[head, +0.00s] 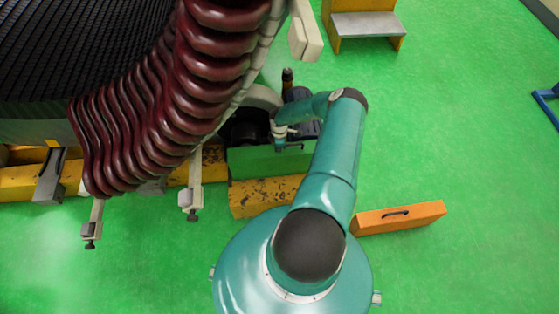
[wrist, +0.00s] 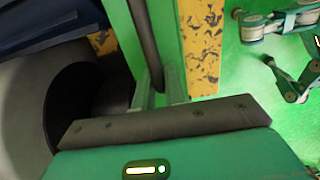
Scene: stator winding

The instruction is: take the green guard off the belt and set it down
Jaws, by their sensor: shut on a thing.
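The green guard (head: 252,164) is a long upright panel beside the machine, directly behind a worn yellow block. In the wrist view the guard (wrist: 170,28) runs up the picture and carries a dark curved handle (wrist: 146,42). My gripper (head: 281,147) reaches down to the guard's top edge from the motor side. In the wrist view my gripper (wrist: 160,88) has its two fingers on either side of the handle's near end, shut on it. I cannot make out the belt; the guard and my arm cover that area. I cannot tell whether the guard is lifted clear.
A worn yellow block (head: 262,198) stands in front of the guard. Large dark-red coils (head: 150,125) of the stator hang close on the left, with pale clamps (head: 193,180) below. An orange box (head: 400,217) lies at right. A yellow step (head: 365,24) stands behind; open green floor lies right.

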